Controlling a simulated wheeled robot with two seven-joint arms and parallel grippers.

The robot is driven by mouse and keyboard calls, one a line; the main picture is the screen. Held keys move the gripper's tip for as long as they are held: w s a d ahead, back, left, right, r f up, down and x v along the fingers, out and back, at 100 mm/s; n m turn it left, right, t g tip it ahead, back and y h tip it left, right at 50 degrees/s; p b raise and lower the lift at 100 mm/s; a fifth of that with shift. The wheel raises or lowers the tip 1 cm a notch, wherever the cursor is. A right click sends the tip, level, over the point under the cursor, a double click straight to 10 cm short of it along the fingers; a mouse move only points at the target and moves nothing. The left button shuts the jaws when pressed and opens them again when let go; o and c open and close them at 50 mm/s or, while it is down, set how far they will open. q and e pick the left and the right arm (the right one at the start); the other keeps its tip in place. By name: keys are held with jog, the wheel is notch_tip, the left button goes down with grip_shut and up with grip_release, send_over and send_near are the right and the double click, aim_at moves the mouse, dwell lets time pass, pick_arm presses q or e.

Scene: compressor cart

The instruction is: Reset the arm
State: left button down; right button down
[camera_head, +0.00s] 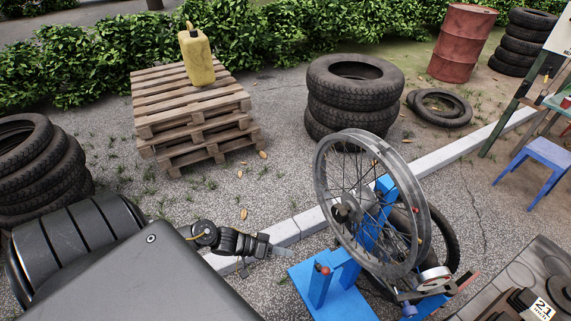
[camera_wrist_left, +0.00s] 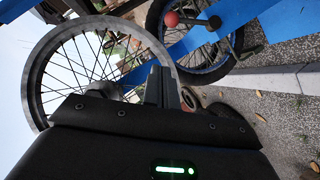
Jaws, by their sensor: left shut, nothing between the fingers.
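My left gripper (camera_head: 284,251) is shut and empty, held out over the pavement to the left of a blue stand (camera_head: 336,297). The stand carries a bare spoked wheel rim (camera_head: 326,187) and has a small red knob. A gap shows between the gripper tips and the stand in the head view. In the left wrist view the closed fingers (camera_wrist_left: 160,86) stand in front of the spoked rim (camera_wrist_left: 42,62), which the gripper partly hides. My right gripper is not in view.
A low concrete kerb (camera_head: 285,231) runs behind the gripper. A pallet stack (camera_head: 190,112) bears a yellow canister (camera_head: 196,58). Tyre stacks (camera_head: 352,92) stand behind and at left. A dark workbench (camera_head: 515,275) is at the lower right. Pavement between pallets and kerb is open.

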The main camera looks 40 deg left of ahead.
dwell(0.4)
pick_arm(q)
jog(key=s+a+f+m+y, duration=0.2)
jog(key=a+f+y, duration=0.1)
jog(key=a+f, duration=0.3)
jog(key=s+a+f+m+y, duration=0.1)
jog(key=s+a+f+y, duration=0.2)
jog(key=f, duration=0.5)
jog(key=s+a+f+g+y, duration=0.1)
jog(key=s+f+g+y, duration=0.2)
jog(key=s+f, duration=0.6)
jog(key=s+d+f+g, duration=0.2)
jog(key=s+d+f, duration=0.3)
jog(key=s, duration=0.4)
jog(key=s+d+f+g, duration=0.3)
jog(key=s+d+f, duration=0.2)
jog(key=s+d, duration=0.3)
jog(key=shift+s+d+y, duration=0.3)
jog(key=shift+s+y, duration=0.1)
jog(key=shift+s, duration=0.8)
